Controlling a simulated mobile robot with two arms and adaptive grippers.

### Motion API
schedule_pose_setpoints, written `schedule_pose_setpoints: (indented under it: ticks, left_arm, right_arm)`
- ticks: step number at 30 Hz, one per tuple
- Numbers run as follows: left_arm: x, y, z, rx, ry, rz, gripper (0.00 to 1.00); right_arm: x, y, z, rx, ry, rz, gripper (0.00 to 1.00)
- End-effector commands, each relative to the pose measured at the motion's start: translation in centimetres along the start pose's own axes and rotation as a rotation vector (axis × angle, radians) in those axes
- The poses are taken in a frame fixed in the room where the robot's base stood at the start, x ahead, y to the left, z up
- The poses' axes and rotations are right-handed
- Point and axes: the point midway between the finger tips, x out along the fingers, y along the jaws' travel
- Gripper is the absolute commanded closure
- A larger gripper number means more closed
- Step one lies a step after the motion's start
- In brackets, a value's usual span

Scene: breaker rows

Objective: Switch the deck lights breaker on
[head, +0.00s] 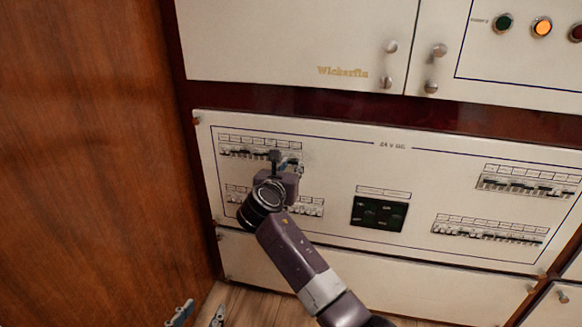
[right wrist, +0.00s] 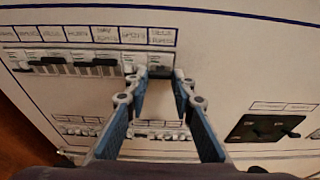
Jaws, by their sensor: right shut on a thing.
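The upper left breaker row (head: 245,152) is a strip of small dark switches under a line of labels on the white 24 V DC panel. My right gripper (head: 290,163) reaches its right end and partly hides it in the head view. In the right wrist view, the fingertips of my right gripper (right wrist: 160,73) are closed around a dark breaker switch (right wrist: 160,71) at the end of the row.
A second breaker row (head: 312,207) lies just below, partly behind my right arm. More breaker rows (head: 490,232) are at the right. A wooden wall (head: 80,150) stands close on the left.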

Motion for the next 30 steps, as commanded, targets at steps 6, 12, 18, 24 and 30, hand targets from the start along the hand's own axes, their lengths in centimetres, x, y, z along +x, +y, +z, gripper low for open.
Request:
schedule_pose_setpoints:
  ticks: [6,12,18,24,30]
  left_arm:
    - [0.0,0.0,0.0,0.000,0.000,0.000,0.60]
    - [0.0,0.0,0.0,0.000,0.001,0.000,0.60]
    - [0.0,0.0,-0.1,0.000,0.003,0.000,0.60]
    - [0.0,0.0,-0.1,0.000,0.002,0.000,0.60]
    - [0.0,0.0,-0.1,0.000,0.002,0.000,0.60]
  right_arm:
    - [0.0,-0.1,-0.2,-0.001,0.003,-0.002,0.59]
    - [0.0,0.0,-0.1,0.000,0.001,-0.001,0.59]
    - [-0.8,0.0,-0.1,0.001,0.000,0.001,0.59]
    - [-3.8,0.1,-0.1,0.003,0.000,0.002,0.59]
    - [-7.7,0.1,-0.1,0.000,0.000,0.002,0.59]
